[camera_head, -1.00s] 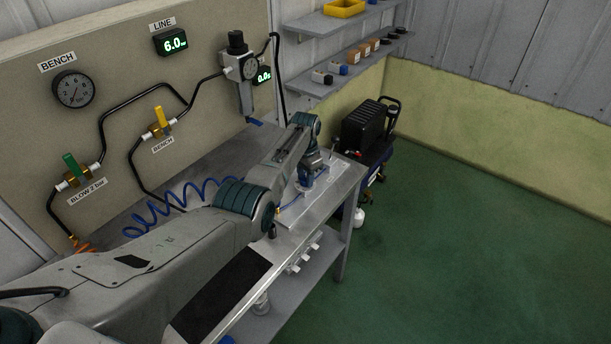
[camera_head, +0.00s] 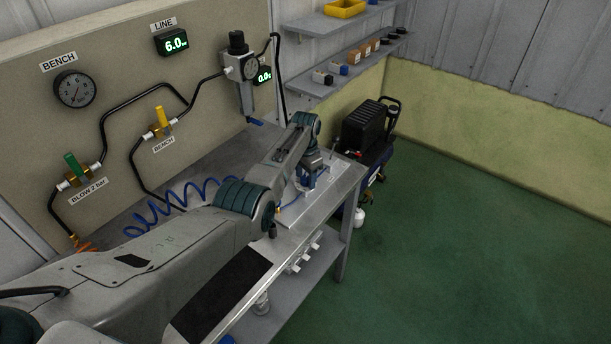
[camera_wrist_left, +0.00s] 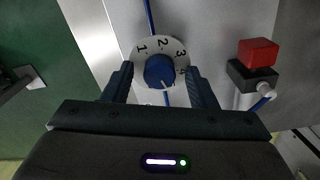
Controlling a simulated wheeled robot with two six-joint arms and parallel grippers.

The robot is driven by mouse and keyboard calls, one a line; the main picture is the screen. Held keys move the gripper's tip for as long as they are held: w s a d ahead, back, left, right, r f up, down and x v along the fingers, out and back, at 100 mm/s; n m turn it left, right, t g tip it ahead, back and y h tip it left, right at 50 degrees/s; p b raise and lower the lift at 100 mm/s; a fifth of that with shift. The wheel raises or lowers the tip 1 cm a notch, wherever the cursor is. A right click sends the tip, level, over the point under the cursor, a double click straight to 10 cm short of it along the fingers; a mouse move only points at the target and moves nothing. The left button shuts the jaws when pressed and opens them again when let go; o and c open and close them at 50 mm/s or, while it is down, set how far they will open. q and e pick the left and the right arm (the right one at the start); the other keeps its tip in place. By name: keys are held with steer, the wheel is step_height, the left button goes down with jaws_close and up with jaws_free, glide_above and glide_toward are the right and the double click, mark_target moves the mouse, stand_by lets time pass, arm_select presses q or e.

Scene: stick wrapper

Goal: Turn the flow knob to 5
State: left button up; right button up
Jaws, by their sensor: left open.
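The flow knob (camera_wrist_left: 159,71) is a blue cap on a round white dial (camera_wrist_left: 147,49), near the middle of the left wrist view. A pale pointer line on the knob points toward the bottom of the picture. My left gripper (camera_wrist_left: 161,75) is open, with one finger on each side of the knob; I cannot tell whether they touch it. In the head view my left gripper (camera_head: 311,178) is over the bench's far end and hides the knob. My right gripper is not in view.
A red-topped black block (camera_wrist_left: 257,56) with a blue hose stands right of the dial. In the head view, a coiled blue hose (camera_head: 165,205) lies on the metal bench (camera_head: 335,195). A black compressor (camera_head: 365,128) stands beyond. Green floor at right is clear.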

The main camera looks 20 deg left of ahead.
mark_target(305, 178)
arm_select(q)
step_height(305, 178, up, 11)
steer(key=b, duration=0.2)
stand_by(0.3)
